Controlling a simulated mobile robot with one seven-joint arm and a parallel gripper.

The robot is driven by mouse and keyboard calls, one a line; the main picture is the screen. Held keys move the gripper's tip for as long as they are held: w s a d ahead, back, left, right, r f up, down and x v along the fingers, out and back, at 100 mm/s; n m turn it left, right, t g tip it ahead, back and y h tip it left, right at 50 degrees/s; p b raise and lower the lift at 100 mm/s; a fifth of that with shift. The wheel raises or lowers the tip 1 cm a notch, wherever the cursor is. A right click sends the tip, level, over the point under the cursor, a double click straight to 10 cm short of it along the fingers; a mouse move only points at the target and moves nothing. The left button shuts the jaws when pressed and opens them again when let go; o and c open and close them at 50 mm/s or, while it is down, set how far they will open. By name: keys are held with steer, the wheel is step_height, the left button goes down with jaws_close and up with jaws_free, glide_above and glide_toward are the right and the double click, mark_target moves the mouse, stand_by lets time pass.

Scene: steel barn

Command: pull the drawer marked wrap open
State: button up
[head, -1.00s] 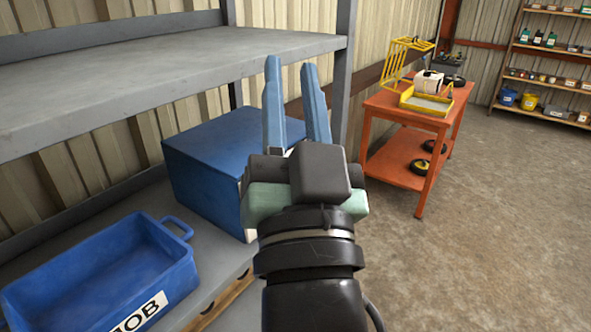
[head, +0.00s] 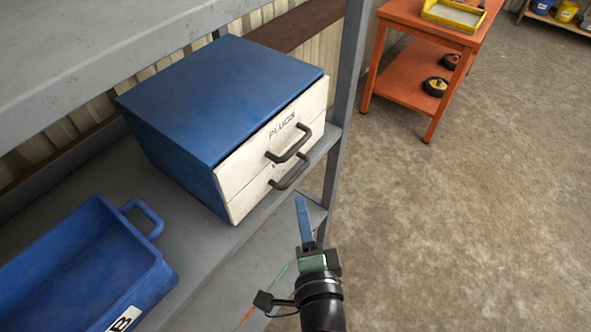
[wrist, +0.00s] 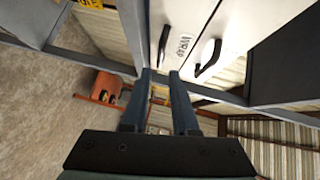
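The blue cabinet (head: 220,95) has two white drawers, both closed, with dark bar handles. The upper drawer (head: 280,128) reads PLUGS. The lower drawer (head: 245,200) has its label mostly hidden in the head view; the wrist view shows the WRAP label (wrist: 183,46) there. The lower handle (head: 290,172) also shows in the wrist view (wrist: 163,45), near my fingertips; the upper handle (wrist: 207,57) is to its right. My gripper (head: 299,200) is below and in front of the lower handle, apart from it. In the wrist view, its fingers (wrist: 160,76) are open and empty.
A grey shelf holds the cabinet, with an upper board (head: 120,50) above and an upright post (head: 345,100) beside it. A blue bin (head: 80,260) stands to the left. An orange cart (head: 405,75) stands behind on the right. The floor at right is clear.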

mark_target(296, 175)
steer(key=w, duration=0.3)
steer(key=w+a+f, duration=0.1)
steer(key=w, duration=0.2)
steer(key=w+p, duration=0.1)
steer(key=w, duration=0.2)
steer(key=shift+w+a+f, duration=0.15)
steer(key=shift+w+a, duration=0.05)
jaws_close()
stand_by(1.1)
